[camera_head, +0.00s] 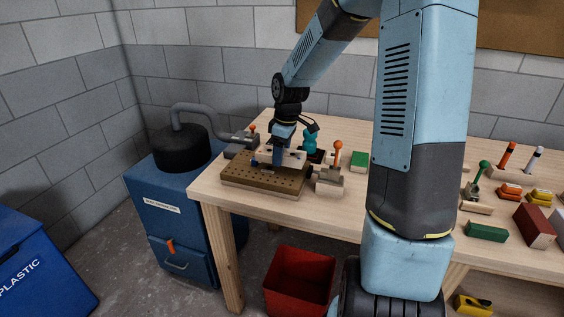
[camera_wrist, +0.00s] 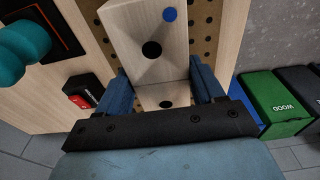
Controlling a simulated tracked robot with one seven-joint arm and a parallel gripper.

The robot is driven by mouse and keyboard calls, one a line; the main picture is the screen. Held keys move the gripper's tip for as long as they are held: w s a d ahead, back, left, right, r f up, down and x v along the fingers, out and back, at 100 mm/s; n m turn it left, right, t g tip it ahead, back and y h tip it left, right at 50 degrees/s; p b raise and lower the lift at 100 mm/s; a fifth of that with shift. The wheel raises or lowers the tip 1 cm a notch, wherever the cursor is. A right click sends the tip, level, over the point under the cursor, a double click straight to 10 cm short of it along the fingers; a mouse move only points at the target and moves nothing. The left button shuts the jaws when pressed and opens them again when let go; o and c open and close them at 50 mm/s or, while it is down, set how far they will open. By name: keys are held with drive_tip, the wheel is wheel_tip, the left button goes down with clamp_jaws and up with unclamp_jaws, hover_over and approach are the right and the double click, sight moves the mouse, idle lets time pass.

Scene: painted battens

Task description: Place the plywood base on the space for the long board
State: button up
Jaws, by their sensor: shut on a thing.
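The plywood base seems to be the pale wooden piece (camera_wrist: 135,25) in the wrist view, with dark round holes and a blue dot. In the head view the pale piece (camera_head: 293,158) is at or just above the brown perforated board (camera_head: 262,182) at the bench's left end. My gripper (camera_head: 277,160) comes down over it from above. In the wrist view the blue fingers of my gripper (camera_wrist: 163,90) are shut on the piece, one on each side. Whether the piece touches the board is unclear. I cannot pick out a marked space for the long board.
A teal object (camera_head: 310,143) stands on a dark pad just right of my gripper, with an orange-knobbed clamp (camera_head: 330,178) in front. A grey device (camera_head: 240,150) is behind left. Blocks and tools fill the bench's right. A red bin (camera_head: 299,278) is below.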

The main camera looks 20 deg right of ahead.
wheel_tip(320, 180, down, 4)
drive_tip(key=shift+r, duration=0.2)
drive_tip(key=o, duration=1.1)
drive_tip(key=shift+c, duration=0.2)
